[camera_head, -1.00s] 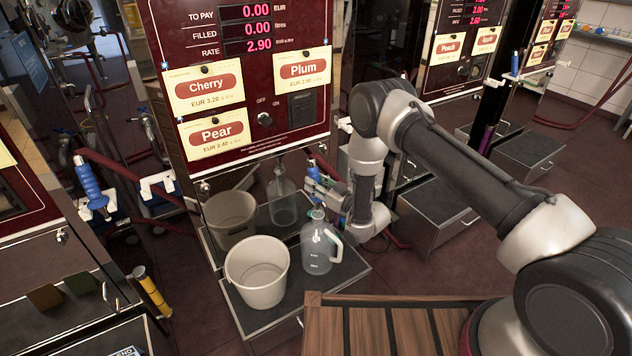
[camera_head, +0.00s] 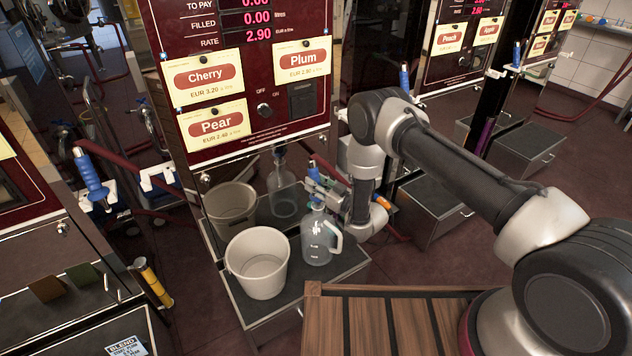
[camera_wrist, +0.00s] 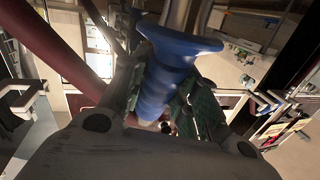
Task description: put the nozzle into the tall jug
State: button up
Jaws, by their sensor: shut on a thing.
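The tall jug (camera_head: 318,246) is clear, with a white handle on its right side. It stands upright on the low tray (camera_head: 345,268) in front of the dark red pump. My gripper (camera_head: 322,188) is just above the jug's mouth. In the wrist view, my gripper is shut on the nozzle (camera_wrist: 170,75) by its blue ribbed grip, between green finger pads. A blue part shows at the jug's mouth in the head view. The spout is hidden there, so I cannot tell whether it is inside the neck or above it.
A beige bucket (camera_head: 258,268) stands close to the jug's left on the same tray. The pump's shiny panel behind reflects both. A slatted wooden surface (camera_head: 385,325) lies in front. Another blue nozzle (camera_head: 90,176) hangs at the left pump.

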jog(key=shift+f, duration=1.05)
jog(key=o, duration=1.2)
jog(key=shift+d, duration=0.1)
